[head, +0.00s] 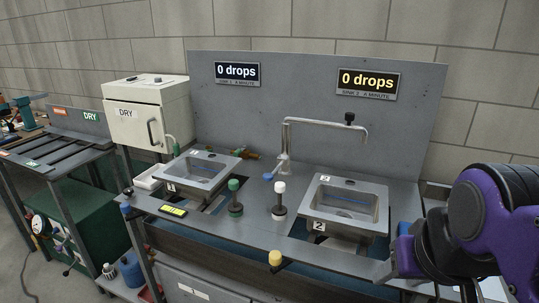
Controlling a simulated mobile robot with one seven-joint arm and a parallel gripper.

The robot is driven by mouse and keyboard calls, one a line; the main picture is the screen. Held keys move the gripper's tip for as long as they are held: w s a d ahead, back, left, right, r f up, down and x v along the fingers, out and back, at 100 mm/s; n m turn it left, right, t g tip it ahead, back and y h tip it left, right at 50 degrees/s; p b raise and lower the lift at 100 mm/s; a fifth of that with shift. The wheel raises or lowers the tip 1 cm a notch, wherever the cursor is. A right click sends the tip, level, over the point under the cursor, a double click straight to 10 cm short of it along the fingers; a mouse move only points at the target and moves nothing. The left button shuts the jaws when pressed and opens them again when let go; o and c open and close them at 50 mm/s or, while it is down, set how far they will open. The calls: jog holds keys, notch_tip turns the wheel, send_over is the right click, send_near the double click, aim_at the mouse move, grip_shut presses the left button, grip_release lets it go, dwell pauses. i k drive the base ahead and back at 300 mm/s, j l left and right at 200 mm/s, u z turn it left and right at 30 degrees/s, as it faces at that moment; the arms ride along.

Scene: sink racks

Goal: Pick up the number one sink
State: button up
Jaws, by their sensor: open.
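The number one sink (204,170) is a grey metal basin with a white "1" label at its front left corner. It sits over an opening on the left side of the grey bench. A second, similar sink (346,202), labelled "2", sits on the right. My gripper (428,277) is at the lower right, in front of and to the right of sink two, well apart from sink one. It is open, and I see nothing in it. My purple and black arm hides part of the bench's right end.
A tall metal faucet (325,124) stands between the sinks. A white "DRY" cabinet (148,112) and slatted rack (65,147) are left.

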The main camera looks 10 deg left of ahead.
aim_at(194, 176)
jog(key=i+j, duration=0.1)
jog(key=j, duration=0.4)
jog(key=i+j, duration=0.1)
jog(key=j, duration=0.35)
jog(key=i+j, duration=0.1)
jog(key=j, duration=0.4)
jog(key=i+j, duration=0.1)
jog(key=j, duration=0.4)
jog(key=i+j, duration=0.15)
jog(key=j, duration=0.3)
jog(key=i+j, duration=0.1)
jog(key=j, duration=0.4)
jog(key=i+j, duration=0.1)
jog(key=j, duration=0.4)
jog(key=i+j+z, duration=0.1)
jog(key=j, duration=0.35)
jog(key=i+j+z, duration=0.15)
jog(key=j, duration=0.35)
jog(key=k+j+z, duration=0.1)
jog(key=j+z, duration=0.15)
jog(key=l+u, duration=0.5)
